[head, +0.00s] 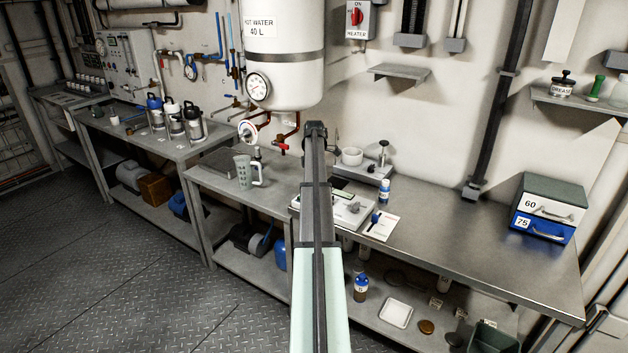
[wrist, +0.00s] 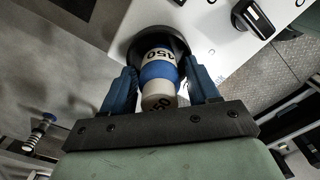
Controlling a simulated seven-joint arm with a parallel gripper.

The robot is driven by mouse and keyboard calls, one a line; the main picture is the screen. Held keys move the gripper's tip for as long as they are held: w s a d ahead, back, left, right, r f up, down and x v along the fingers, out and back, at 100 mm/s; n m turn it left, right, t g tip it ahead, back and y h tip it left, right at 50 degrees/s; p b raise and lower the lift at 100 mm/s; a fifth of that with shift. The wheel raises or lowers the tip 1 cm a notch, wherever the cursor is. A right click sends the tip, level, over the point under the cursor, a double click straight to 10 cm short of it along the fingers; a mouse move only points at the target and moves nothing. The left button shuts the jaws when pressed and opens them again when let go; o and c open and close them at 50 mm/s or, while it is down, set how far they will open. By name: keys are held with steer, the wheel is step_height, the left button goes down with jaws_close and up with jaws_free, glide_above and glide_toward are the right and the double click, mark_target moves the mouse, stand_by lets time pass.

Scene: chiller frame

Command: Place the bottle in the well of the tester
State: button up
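The bottle's far end is at the dark round well (wrist: 178,42) of the white-topped tester (wrist: 205,15). I cannot tell how deep it sits or whether it touches the bottom. A black knob (wrist: 253,18) is on the tester's top. In the head view the tester (head: 351,211) is partly hidden behind my arm, and the gripper and held bottle are hidden.
On the bench a blue-and-white bottle (head: 385,191) stands behind a paper sheet (head: 384,228). A grey jug (head: 245,173) is left of my arm. A grey stand (head: 365,171) is behind the tester. The bench right of the sheet is clear up to the drawer boxes (head: 541,228).

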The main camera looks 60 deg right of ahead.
steer(key=shift+o, duration=0.6)
step_height(320, 180, up, 12)
steer(key=shift+r, duration=0.15)
